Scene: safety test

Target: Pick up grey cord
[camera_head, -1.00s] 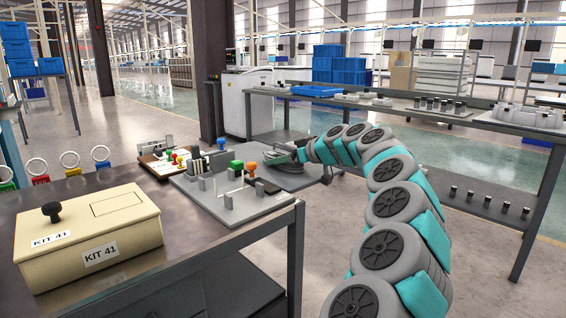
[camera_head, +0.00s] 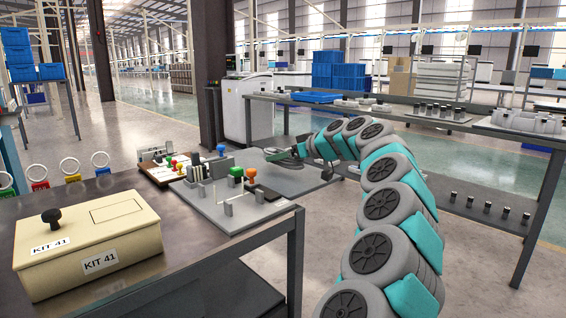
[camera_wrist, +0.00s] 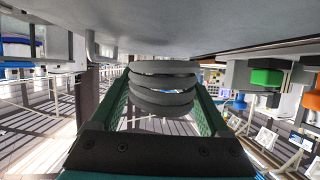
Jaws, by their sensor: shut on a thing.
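The grey cord (camera_wrist: 165,90) is a coil of several thick loops in the wrist view. It sits between the two green fingers of my gripper (camera_wrist: 160,100), which is shut on it. In the head view my gripper (camera_head: 292,151) is over the back right part of the bench, above a grey mat (camera_head: 300,181). The cord (camera_head: 283,157) shows there only as a small dark shape at the gripper's tip. I cannot tell from the head view how far it is above the mat.
A grey fixture board (camera_head: 200,203) with upright blocks and green and orange knobs lies left of the mat. A cream KIT 41 box (camera_head: 90,240) stands at the front left. Coloured ring tags (camera_head: 70,170) stand behind it. A second table (camera_head: 400,112) is at the right.

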